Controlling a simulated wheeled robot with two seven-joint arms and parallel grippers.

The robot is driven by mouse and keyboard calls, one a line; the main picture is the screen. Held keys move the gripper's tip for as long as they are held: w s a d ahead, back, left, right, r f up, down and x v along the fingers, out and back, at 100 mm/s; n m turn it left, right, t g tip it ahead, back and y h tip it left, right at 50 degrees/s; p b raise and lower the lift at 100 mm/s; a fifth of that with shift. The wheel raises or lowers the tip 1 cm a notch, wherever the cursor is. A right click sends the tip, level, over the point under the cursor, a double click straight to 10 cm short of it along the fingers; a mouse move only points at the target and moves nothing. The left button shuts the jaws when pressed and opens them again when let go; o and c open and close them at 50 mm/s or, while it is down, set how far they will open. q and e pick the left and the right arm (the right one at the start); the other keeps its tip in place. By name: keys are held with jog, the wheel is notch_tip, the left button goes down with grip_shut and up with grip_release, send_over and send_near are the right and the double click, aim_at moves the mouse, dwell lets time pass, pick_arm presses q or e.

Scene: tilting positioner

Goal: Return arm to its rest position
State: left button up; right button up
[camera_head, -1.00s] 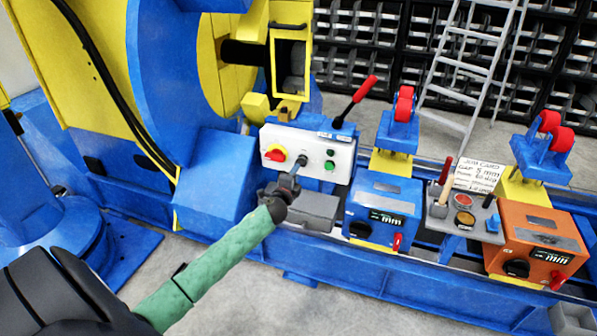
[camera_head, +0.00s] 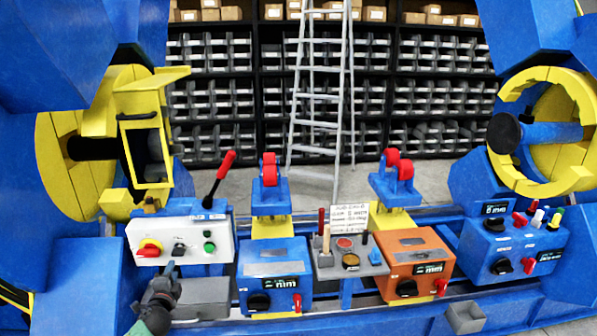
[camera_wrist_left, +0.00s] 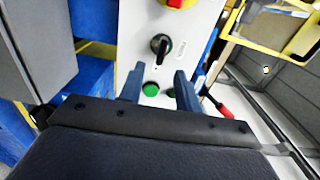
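My left gripper (camera_head: 170,270) is at the lower left of the head view, just below the white control panel (camera_head: 222,228). In the wrist view its two blue-grey fingers (camera_wrist_left: 158,80) stand apart with nothing between them, pointing at the panel face (camera_wrist_left: 200,30). The panel carries a red and yellow switch (camera_head: 150,248), a black selector knob (camera_head: 179,249) and green buttons (camera_head: 209,247). In the wrist view one green button (camera_wrist_left: 151,89) shows between the fingers, and the knob (camera_wrist_left: 160,45) lies beyond the tips. I cannot tell whether the fingertips touch the panel. My right gripper is out of view.
A red-handled lever (camera_head: 221,175) rises behind the panel. A grey block (camera_head: 203,297) sits below it. Blue (camera_head: 275,265) and orange (camera_head: 418,255) boxes stand along the rail. A ladder (camera_head: 318,100) leans at the back. Yellow ring fixtures flank both sides.

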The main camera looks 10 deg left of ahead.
pick_arm(q)
jog(key=s+d+f+n+g+h, duration=0.2)
jog(key=s+d+f+n+g, duration=0.2)
jog(key=s+d, duration=0.8)
jog(key=s+d+f+n+g+h, duration=0.2)
jog(key=s+d+f+n+g, duration=0.2)
jog(key=s+d, duration=0.8)
jog(key=s+d+f+n+g+h, duration=0.2)
jog(key=s+d+f+n+g, duration=0.2)
jog(key=s, duration=1.8)
jog(key=d+g, duration=0.3)
jog(key=d, duration=0.5)
jog(key=shift+d+f+n+p, duration=0.15)
jog(key=shift+f+n+p, duration=0.05)
jog(key=shift+n+p, duration=0.1)
